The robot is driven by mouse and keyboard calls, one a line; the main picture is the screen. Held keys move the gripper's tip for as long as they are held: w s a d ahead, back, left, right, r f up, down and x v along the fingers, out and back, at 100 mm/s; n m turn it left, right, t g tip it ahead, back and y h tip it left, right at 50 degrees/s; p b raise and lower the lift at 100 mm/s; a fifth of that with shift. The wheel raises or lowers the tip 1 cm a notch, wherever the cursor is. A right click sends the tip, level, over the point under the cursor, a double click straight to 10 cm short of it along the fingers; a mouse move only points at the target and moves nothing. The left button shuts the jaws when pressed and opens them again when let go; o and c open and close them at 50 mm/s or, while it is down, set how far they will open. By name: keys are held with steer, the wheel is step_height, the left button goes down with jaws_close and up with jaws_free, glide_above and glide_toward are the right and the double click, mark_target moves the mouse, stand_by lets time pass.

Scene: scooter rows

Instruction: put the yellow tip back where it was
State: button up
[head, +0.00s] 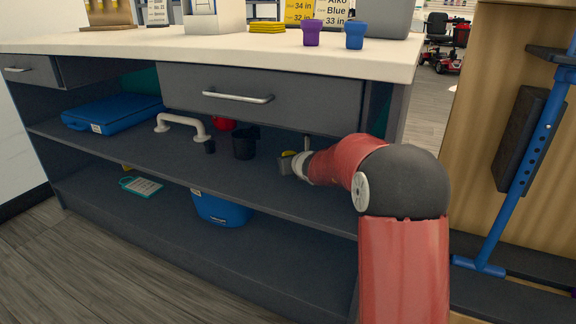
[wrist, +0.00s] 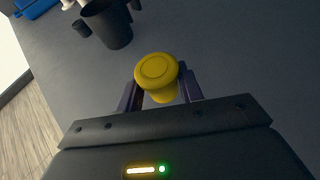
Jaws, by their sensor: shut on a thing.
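The yellow tip (wrist: 157,72) is a short round cap with a ringed top. It sits between the two fingers of my gripper (wrist: 160,93), which is shut on it, in the wrist view. In the head view the yellow tip (head: 289,154) shows as a small patch by my gripper (head: 288,165), over the upper shelf under the counter. I cannot tell whether the tip touches the shelf. On the counter stand a purple tip (head: 312,33) and a blue tip (head: 355,36), side by side.
A black cup (head: 244,145), a small black piece (head: 209,146), a red item (head: 223,123), a white grab bar (head: 182,124) and a blue case (head: 112,114) are on the upper shelf (head: 110,143). A drawer (head: 300,103) hangs above it. Yellow pads (head: 267,27) lie on the counter.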

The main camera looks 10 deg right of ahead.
steer(key=shift+w+a, duration=0.1)
steer(key=shift+w, duration=0.65)
steer(key=shift+w+f+b, duration=0.15)
steer(key=shift+f+b, duration=0.1)
steer(key=shift+f, duration=0.65)
steer(key=shift+w+f+b, duration=0.15)
steer(key=shift+f+b, duration=0.1)
steer(key=shift+f, duration=0.6)
steer(key=shift+f, duration=0.15)
steer(key=o, duration=1.1)
steer(key=shift+c, duration=0.2)
